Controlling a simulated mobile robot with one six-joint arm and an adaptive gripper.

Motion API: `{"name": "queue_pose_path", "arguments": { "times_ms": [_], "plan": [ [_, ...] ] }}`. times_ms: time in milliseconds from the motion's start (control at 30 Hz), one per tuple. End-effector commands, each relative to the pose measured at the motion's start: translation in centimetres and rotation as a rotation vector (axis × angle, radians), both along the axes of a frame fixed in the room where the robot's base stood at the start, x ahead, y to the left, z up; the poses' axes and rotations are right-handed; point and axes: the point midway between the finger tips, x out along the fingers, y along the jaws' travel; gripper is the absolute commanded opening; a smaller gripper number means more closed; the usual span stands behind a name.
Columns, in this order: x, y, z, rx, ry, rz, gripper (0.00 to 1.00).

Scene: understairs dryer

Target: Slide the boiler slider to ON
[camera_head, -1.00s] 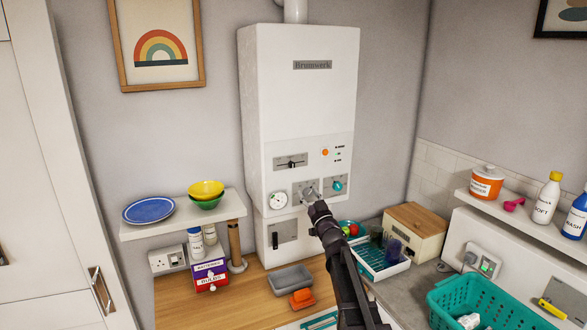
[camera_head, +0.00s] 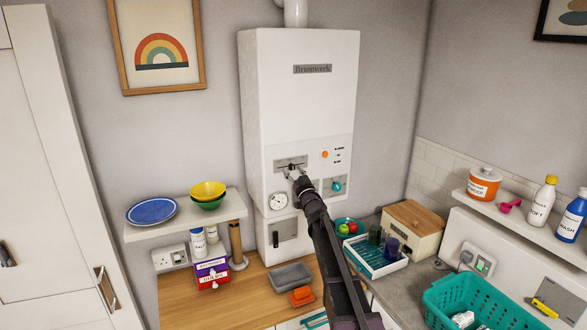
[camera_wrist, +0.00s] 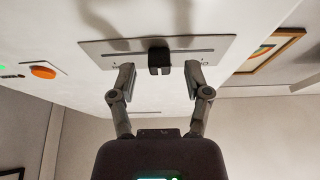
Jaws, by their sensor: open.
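The boiler slider has a black knob (camera_wrist: 159,60) on a slotted pale metal plate (camera_wrist: 215,46); in the head view this plate (camera_head: 280,163) is on the front of the white boiler (camera_head: 300,100). My gripper (camera_head: 295,173) is at the plate and covers part of it. In the wrist view my gripper (camera_wrist: 158,76) is open, with one finger on each side of the knob and a visible gap on both sides. The knob sits near the middle of the slot. No ON marking is legible.
Close below the slider are a round gauge (camera_head: 278,201) and a teal knob (camera_head: 337,186). An orange button (camera_head: 325,154) is to the right. A shelf with a blue plate (camera_head: 152,211) juts out at left. Air in front of the boiler is free.

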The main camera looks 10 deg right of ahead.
Motion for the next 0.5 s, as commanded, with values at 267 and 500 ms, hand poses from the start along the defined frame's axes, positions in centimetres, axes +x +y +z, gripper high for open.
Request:
{"name": "queue_pose_path", "arguments": {
  "times_ms": [267, 500],
  "plan": [
    [0.51, 0.16, 0.20, 0.000, 0.000, 0.000, 0.63],
    [0.48, 0.16, 0.20, 0.000, 0.000, 0.000, 0.39]
  ]
}}
